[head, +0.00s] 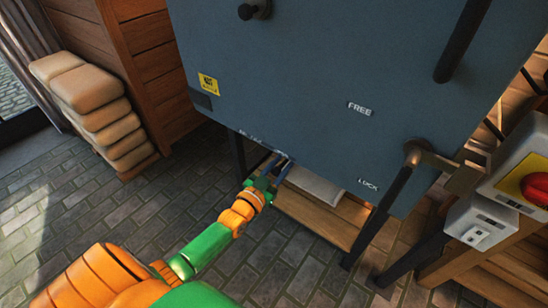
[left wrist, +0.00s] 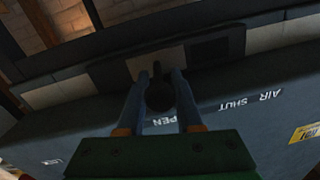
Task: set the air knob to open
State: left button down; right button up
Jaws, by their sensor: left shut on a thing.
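The air knob (left wrist: 160,95) is a small dark knob under the lower edge of the blue-grey cabinet (head: 300,70). My left gripper (head: 281,160) reaches up to that edge from the lower left. In the left wrist view the two fingers (left wrist: 159,88) stand either side of the knob, shut on it. The label "AIR SHUT" (left wrist: 250,102) shows to the right of the knob. Letters reading "PEN" (left wrist: 170,121) show between and beside the fingers, the rest hidden by one finger. In the head view the gripper hides the knob. Which way the knob points is unclear. My right gripper is not in view.
A brass lever (head: 418,153) sits at the cabinet's right, near the "LOCK" label (head: 368,185); "FREE" (head: 360,108) is above. A red button box (head: 520,185) stands at the far right. Stacked sacks (head: 95,105) are at left. The brick floor (head: 70,215) is clear there.

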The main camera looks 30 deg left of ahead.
pick_arm(q)
jog(key=shift+d, duration=0.15)
jog(key=shift+f, duration=0.15)
jog(key=c, duration=0.8)
grip_release()
jog(key=shift+c, duration=0.2)
jog(key=shift+o, duration=1.1)
jog(key=shift+d, duration=0.15)
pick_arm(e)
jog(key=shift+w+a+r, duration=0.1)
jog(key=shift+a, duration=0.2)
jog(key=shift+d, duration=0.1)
